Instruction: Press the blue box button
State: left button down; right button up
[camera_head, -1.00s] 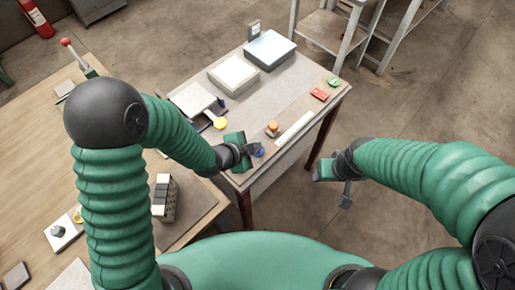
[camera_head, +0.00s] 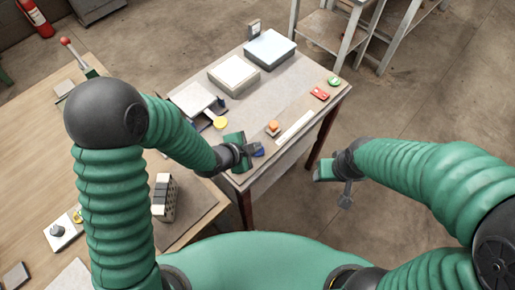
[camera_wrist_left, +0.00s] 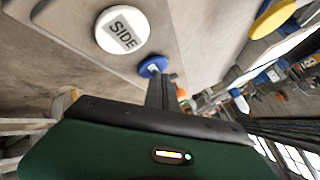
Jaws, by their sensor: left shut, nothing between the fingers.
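The blue button (camera_head: 259,153) shows as a small blue patch near the front edge of the small table, partly hidden by my left gripper. In the left wrist view the round blue button (camera_wrist_left: 153,66) lies at the fingertips. My left gripper (camera_head: 255,147) is shut and empty, with its fingertips over or against the button; I cannot tell whether they touch it. Its dark fingers also show in the left wrist view (camera_wrist_left: 163,90). My right gripper (camera_head: 345,196) hangs over the floor right of the table, away from the button, and its jaws are too small to read.
A white disc marked SIDE (camera_wrist_left: 122,30) lies near the button. On the table are a yellow round piece (camera_head: 220,123), an orange-topped piece (camera_head: 273,127), a white strip (camera_head: 294,128), a red piece (camera_head: 320,94) and pale boxes (camera_head: 234,74). A wooden bench (camera_head: 40,150) stands left.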

pick_arm(q)
jog(key=shift+f, duration=0.3)
jog(key=shift+r, duration=0.15)
jog(key=shift+r+p, duration=0.3)
jog(key=shift+r, duration=0.05)
notch_tip(320, 180, up, 6)
jog(key=p, duration=0.5)
jog(key=shift+r, duration=0.1)
